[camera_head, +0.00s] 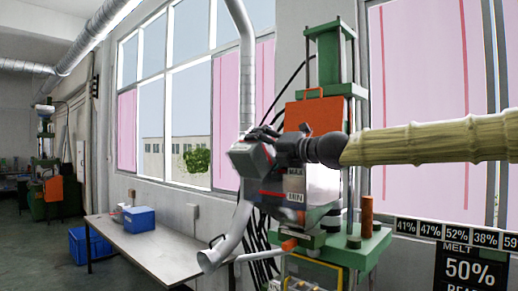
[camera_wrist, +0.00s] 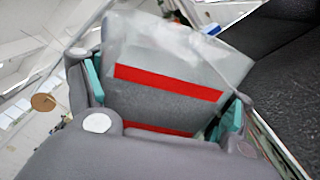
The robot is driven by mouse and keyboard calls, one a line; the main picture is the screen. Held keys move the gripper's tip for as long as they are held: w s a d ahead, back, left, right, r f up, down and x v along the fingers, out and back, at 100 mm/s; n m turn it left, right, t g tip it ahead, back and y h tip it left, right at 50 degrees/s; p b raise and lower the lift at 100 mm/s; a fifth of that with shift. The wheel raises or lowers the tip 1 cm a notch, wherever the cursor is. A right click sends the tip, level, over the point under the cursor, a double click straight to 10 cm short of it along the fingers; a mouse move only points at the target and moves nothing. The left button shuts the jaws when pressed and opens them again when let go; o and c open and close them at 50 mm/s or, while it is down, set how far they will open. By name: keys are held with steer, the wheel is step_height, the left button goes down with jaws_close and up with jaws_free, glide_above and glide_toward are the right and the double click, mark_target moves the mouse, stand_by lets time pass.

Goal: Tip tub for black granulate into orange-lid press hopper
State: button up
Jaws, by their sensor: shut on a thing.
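My gripper (camera_head: 276,188) is in front of the press, at the end of my arm that comes in from the right. In the wrist view my gripper (camera_wrist: 164,98) has its teal pads on both sides of a translucent tub (camera_wrist: 180,48) with red bands and is shut on it. The tub is tilted in that view; dark grey shows between the bands, and I cannot tell whether it is granulate. In the head view the pale tub (camera_head: 322,186) is partly covered by my gripper. The orange lid panel (camera_head: 312,113) stands upright behind my wrist; the hopper mouth is hidden.
The green press (camera_head: 354,248) carries an orange-brown cylinder (camera_head: 367,214) on its ledge. A grey duct (camera_head: 228,243) hangs at its left. A table (camera_head: 150,246) with a blue box (camera_head: 138,219) stands left. A percentage display (camera_head: 470,270) is at lower right.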

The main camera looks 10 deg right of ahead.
mark_target(273, 147)
steer(key=shift+w+d+r+m+p, duration=0.2)
steer(key=shift+d+r+p, duration=0.1)
steer(key=shift+d+p, duration=0.25)
steer(key=shift+w+d+r+m+p, duration=0.2)
steer(key=shift+d+r+p, duration=0.15)
steer(key=shift+p, duration=0.4)
stand_by(2.5)
steer(key=shift+d+f, duration=0.3)
steer(key=shift+d, duration=0.6)
steer(key=shift+a, duration=0.5)
steer(key=shift+w+f, duration=0.1)
steer(key=shift+w, duration=0.1)
steer(key=shift+s, duration=0.15)
